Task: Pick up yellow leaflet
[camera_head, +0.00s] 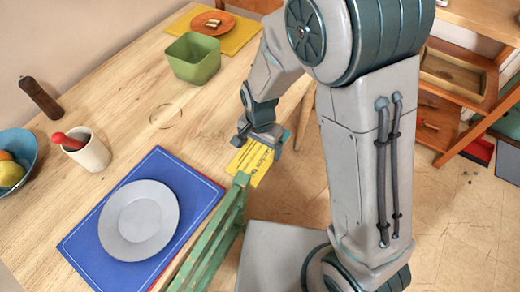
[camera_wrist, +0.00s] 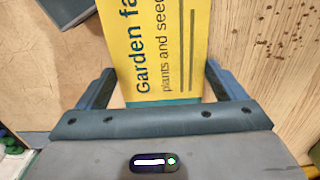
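The yellow leaflet (camera_head: 250,162) is at the right edge of the wooden table, partly hidden by my gripper in the head view. In the wrist view the leaflet (camera_wrist: 160,50) runs upward from my gripper, with dark "Garden fa…" and "plants and seed…" lettering and a teal strip at its near end. It appears to stick out over the table edge. My gripper (camera_head: 262,142) is at the leaflet's upper end. In the wrist view my gripper (camera_wrist: 158,75) is open, one finger on each side of the leaflet. Whether it touches the leaflet is unclear.
A green slatted chair back (camera_head: 215,235) stands close by at the table edge. A blue mat (camera_head: 85,245) with a grey plate (camera_head: 138,220), a white cup (camera_head: 92,152) and a green square bowl (camera_head: 193,58) are on the table. Bare tabletop lies left of the leaflet.

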